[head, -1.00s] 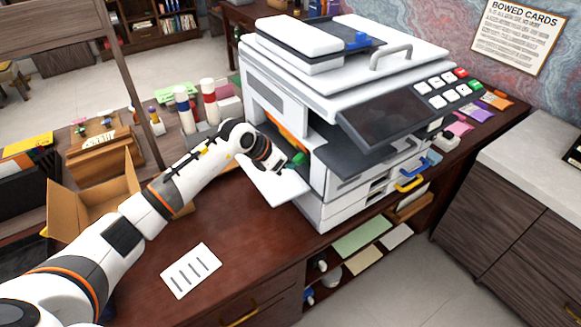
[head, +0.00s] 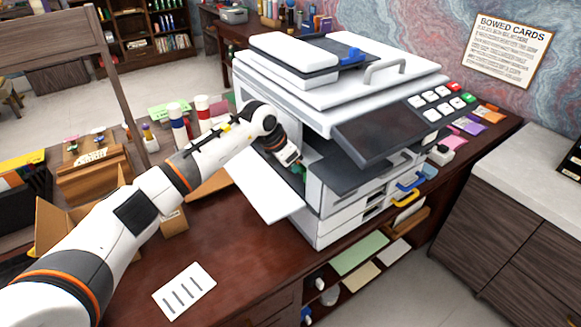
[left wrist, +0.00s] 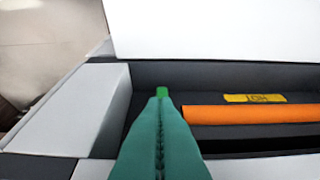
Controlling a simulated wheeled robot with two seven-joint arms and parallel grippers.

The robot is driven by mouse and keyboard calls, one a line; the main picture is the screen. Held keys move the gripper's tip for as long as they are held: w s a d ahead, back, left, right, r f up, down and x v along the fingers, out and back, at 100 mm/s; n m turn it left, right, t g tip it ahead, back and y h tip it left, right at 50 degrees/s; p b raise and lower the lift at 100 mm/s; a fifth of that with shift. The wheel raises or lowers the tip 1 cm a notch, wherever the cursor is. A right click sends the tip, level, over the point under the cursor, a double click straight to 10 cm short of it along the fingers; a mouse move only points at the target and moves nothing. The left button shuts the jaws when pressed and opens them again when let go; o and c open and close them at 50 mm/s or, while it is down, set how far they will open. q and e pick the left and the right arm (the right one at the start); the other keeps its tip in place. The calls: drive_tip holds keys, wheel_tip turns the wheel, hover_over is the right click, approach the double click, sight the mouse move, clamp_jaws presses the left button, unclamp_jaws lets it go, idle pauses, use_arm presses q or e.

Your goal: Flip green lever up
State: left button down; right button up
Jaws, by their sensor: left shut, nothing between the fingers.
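The white printer (head: 330,100) stands on the desk with its side flap (head: 268,190) swung open. My left gripper (head: 299,169) reaches into that opening, and its teal fingers are shut. The left wrist view shows the closed fingers (left wrist: 161,110) from behind, pointing into a dark recess. A small bright green piece, apparently the tip of the green lever (left wrist: 162,91), shows just beyond the fingertips. The fingers hide the rest of it, so I cannot tell its angle or whether they touch. My right gripper is not in view.
An orange roller (left wrist: 245,114) lies right of the fingers, with a yellow label (left wrist: 255,98) behind it. A grey wall (left wrist: 85,105) bounds the recess on the left. A striped card (head: 184,291) and cardboard box (head: 60,230) are on the desk.

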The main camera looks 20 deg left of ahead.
use_arm(q)
drive_tip(key=shift+w+r, duration=0.15)
drive_tip(key=shift+r, duration=0.15)
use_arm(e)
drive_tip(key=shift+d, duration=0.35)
